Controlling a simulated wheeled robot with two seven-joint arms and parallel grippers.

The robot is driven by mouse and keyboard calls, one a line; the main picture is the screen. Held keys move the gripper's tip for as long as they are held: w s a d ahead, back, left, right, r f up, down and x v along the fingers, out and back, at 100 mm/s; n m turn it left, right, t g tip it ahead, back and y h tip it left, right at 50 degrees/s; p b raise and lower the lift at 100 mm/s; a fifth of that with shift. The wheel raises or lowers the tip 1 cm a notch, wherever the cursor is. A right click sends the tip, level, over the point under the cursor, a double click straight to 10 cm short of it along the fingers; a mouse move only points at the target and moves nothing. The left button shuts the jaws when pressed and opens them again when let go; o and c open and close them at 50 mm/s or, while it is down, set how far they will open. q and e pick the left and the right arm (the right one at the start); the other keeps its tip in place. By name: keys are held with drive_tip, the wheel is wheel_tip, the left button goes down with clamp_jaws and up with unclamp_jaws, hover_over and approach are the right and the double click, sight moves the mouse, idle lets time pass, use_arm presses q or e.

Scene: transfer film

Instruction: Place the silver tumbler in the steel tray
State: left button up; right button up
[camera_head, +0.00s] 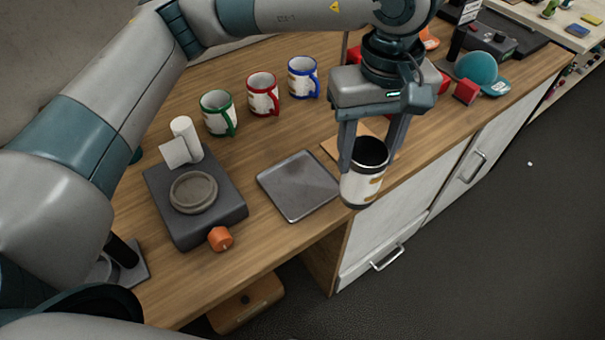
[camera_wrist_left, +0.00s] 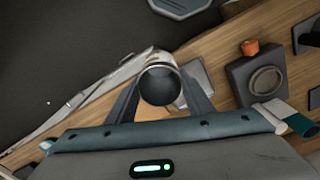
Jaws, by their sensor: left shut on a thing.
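The silver tumbler (camera_head: 362,187) has a dark open top and a label on its side. My left gripper (camera_head: 370,150) is shut on the tumbler and holds it upright near the counter's front edge, right of the tray. In the left wrist view the tumbler (camera_wrist_left: 160,84) sits between the fingers of my left gripper (camera_wrist_left: 158,98). The steel tray (camera_head: 298,186) is flat, square and empty on the wooden counter. In the left wrist view the tray (camera_wrist_left: 196,82) is partly hidden behind a finger. My right gripper is not in view.
A dark device with a round plate (camera_head: 193,192) and an orange knob stands left of the tray. Green (camera_head: 218,113), red (camera_head: 263,94) and blue (camera_head: 303,77) handled mugs stand behind. A teal ball (camera_head: 477,69) and red block (camera_head: 465,92) lie at right.

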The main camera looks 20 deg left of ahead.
use_arm(q)
drive_tip(key=w+a+f+p, duration=0.4)
drive_tip(key=a+f, duration=0.3)
drive_tip(key=a, duration=0.3)
drive_tip(key=shift+w+a+p, duration=0.25)
drive_tip(key=shift+w+p, duration=0.05)
drive_tip(key=shift+p, duration=0.3)
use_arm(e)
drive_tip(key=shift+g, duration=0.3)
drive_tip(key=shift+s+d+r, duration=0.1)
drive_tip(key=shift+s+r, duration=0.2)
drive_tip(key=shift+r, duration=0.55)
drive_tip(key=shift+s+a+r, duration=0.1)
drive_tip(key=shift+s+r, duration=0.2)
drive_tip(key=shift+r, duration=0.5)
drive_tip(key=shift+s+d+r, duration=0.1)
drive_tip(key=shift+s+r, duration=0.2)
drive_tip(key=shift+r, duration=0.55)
use_arm(q)
wheel_tip(320, 180, down, 4)
drive_tip(key=shift+r+p, duration=0.1)
drive_tip(key=shift+p, duration=1)
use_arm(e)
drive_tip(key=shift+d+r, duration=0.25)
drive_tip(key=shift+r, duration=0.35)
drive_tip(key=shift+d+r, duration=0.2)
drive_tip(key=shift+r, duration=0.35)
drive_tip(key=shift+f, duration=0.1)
